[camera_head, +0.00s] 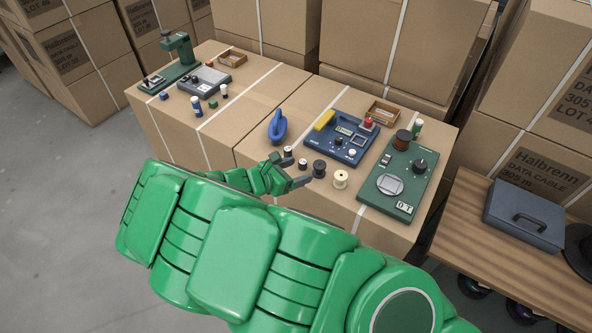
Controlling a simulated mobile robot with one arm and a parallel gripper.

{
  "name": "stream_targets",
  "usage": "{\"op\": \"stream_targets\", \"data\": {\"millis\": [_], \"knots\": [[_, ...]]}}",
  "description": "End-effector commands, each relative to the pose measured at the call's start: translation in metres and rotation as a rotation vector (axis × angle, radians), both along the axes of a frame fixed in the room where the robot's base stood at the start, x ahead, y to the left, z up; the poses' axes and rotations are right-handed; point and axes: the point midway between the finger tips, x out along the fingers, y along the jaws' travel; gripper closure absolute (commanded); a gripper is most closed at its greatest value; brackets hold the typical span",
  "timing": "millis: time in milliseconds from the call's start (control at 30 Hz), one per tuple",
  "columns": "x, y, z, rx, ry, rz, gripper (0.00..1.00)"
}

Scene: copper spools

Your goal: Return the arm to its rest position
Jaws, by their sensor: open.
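My green arm crosses the lower middle of the head view, reaching from the bottom right up to the left. It bends back so that my gripper (306,170) points right over the front edge of the cardboard boxes. The gripper's dark fingers are apart and no object shows held between them. A dark spool (319,169) stands right by the fingertips; I cannot tell whether they touch it. A cream spool (341,179) stands to its right. Small dark-and-white spools (303,164) stand just behind the fingers, partly hidden.
On the box tops (262,97) stand a blue device (345,136), a green board (398,180), a blue handled tool (277,127), a green press (177,62) and small wooden trays (383,112). A wooden table (480,232) with a grey case (524,220) is right. Floor at left is clear.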

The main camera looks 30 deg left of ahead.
Motion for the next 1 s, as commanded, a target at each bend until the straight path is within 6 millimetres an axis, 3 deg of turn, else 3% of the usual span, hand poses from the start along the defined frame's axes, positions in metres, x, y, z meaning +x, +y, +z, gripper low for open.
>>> {"op": "stream_targets", "data": {"millis": [300, 400, 467, 733, 1000], "knots": [[0.001, 0.000, 0.000, -0.001, 0.000, 0.000, 0.27], [0.009, 0.000, 0.006, -0.012, 0.008, 0.017, 0.27], [0.021, 0.001, 0.014, -0.027, 0.019, 0.041, 0.27], [0.104, -0.006, 0.076, -0.209, 0.108, 0.281, 0.27], [0.163, -0.037, 0.132, -0.448, 0.198, 0.561, 0.27]]}}
